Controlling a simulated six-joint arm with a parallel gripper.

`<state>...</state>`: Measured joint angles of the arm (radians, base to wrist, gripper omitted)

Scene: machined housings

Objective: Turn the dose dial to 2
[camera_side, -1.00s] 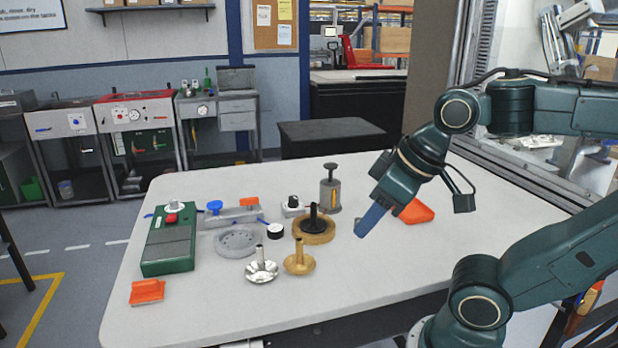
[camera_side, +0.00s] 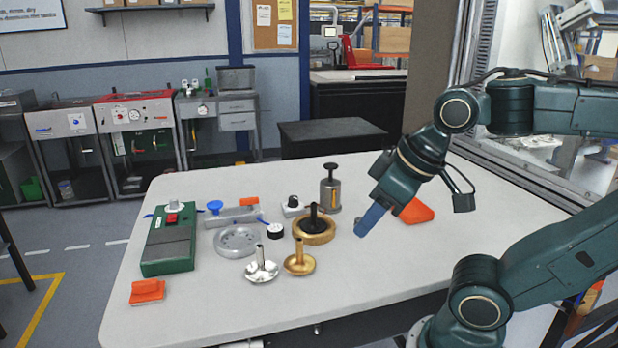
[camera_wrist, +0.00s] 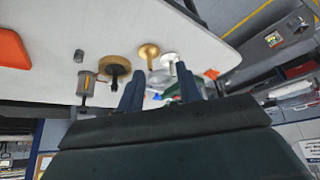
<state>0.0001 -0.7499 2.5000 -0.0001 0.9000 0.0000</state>
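A small pale block with a black knob (camera_side: 292,203) stands at the middle back of the table, left of a grey cylinder with a plunger. It may be the dose dial, but no label or number is readable, so its setting cannot be told. A small black round part (camera_side: 275,231) lies just in front of it. My gripper (camera_side: 361,234) hangs above the table to the right, clear of these parts. In the wrist view my gripper (camera_wrist: 158,88) shows two blue fingers apart with nothing held between them.
The grey plunger cylinder (camera_side: 330,195) and a brass ring with a black post (camera_side: 314,229) stand between the knob and my gripper. Brass (camera_side: 299,262) and silver (camera_side: 261,268) funnel-like parts stand in front. A green box (camera_side: 168,246) is at left. The table's front right is clear.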

